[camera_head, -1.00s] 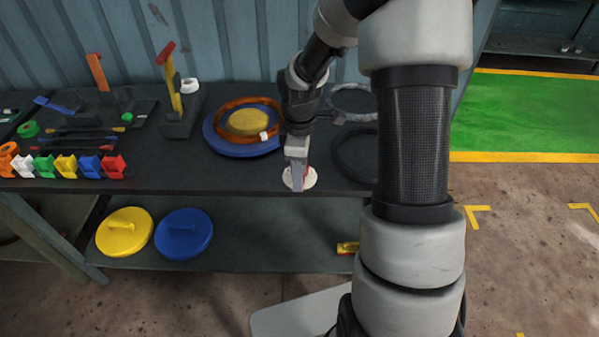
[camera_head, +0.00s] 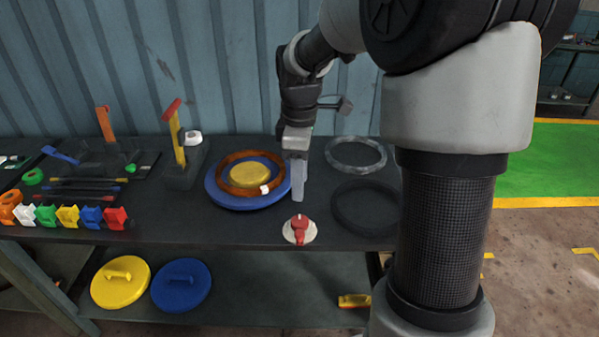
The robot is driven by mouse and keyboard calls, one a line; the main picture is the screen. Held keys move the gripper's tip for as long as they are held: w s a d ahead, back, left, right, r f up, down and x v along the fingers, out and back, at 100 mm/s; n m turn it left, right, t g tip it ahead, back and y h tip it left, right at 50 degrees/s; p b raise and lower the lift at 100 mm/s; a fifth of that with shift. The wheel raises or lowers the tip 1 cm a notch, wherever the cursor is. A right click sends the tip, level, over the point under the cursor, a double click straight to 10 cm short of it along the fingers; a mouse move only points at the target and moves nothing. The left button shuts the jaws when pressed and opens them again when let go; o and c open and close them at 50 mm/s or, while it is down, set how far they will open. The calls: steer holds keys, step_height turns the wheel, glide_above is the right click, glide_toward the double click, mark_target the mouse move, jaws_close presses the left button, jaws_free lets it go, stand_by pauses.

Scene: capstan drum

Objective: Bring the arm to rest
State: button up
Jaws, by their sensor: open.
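My gripper (camera_head: 297,190) hangs pointing down above the front part of the dark workbench (camera_head: 150,215). It is open and holds nothing that I can see; from this side its fingers overlap. A red knob on a round white base (camera_head: 299,231) sits on the bench just below and in front of the fingertips, apart from them. A blue disc (camera_head: 222,198) with an orange-brown ring (camera_head: 222,184) and a yellow centre (camera_head: 249,176) lies to the left of my gripper. My arm rises on the right and hides part of the bench's right end.
A grey ring (camera_head: 356,141) and a black ring (camera_head: 341,213) lie right of my gripper. Upright stands (camera_head: 177,135) and a row of coloured clips (camera_head: 68,215) are at the left. Yellow (camera_head: 120,290) and blue (camera_head: 181,294) lids are on the lower shelf.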

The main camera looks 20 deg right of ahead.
steer(key=shift+r, duration=0.6)
steer(key=s+a+r+m+t+p, duration=0.2)
steer(key=s+r+m, duration=0.4)
steer(key=s, duration=0.4)
steer(key=s+a+r+m+t+p, duration=0.1)
steer(key=s+r+m+t+p, duration=0.1)
steer(key=s+r+m, duration=0.5)
steer(key=s+t, duration=0.1)
steer(key=s, duration=0.1)
steer(key=shift+s+a+r+t+p, duration=0.15)
steer(key=shift+s+a+t+p, duration=0.15)
steer(key=shift+s+a+p, duration=0.1)
